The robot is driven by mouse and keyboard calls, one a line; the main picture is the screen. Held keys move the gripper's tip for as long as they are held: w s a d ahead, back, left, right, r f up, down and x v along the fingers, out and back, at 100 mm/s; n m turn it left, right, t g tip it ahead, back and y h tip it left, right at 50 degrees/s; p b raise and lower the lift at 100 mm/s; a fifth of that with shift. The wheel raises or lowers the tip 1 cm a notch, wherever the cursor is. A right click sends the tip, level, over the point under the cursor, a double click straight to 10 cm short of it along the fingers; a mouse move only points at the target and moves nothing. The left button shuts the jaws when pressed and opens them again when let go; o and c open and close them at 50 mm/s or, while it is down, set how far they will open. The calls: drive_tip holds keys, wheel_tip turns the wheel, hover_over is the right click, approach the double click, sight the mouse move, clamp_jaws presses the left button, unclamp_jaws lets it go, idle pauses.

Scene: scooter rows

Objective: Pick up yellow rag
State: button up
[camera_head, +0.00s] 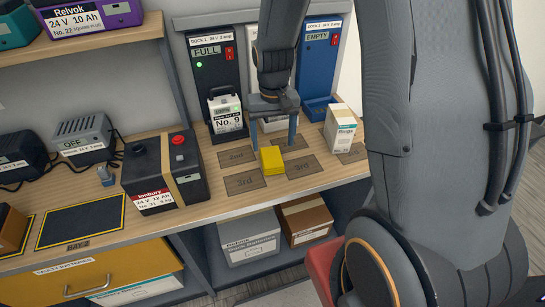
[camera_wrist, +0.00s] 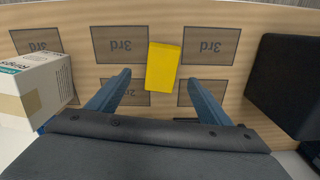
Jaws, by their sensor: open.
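The yellow rag (camera_head: 271,159) is a small folded block lying on the wooden bench between dark printed mats. It also shows in the wrist view (camera_wrist: 163,67), just ahead of and between my fingertips, slightly right of the middle. My gripper (camera_head: 273,127) points down above the bench behind the rag. Its two blue-grey fingers (camera_wrist: 159,82) are spread wide and nothing is between them. The fingers do not touch the rag.
A black and red battery (camera_head: 163,172) stands to the left. Docks marked full (camera_head: 212,65) and empty (camera_head: 317,60) rise behind. The mats (camera_head: 245,183) around the rag are bare.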

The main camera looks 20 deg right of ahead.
sight(272, 156)
drive_tip(key=shift+w+a+f+p, duration=0.1)
drive_tip(key=shift+f+p, duration=0.45)
drive_tip(key=shift+f, duration=1.05)
drive_tip(key=shift+w+a+f+p, duration=0.1)
drive_tip(key=shift+f+p, duration=0.45)
drive_tip(key=shift+f, duration=1.05)
drive_tip(key=shift+c, duration=0.5)
drive_tip(key=c, duration=1)
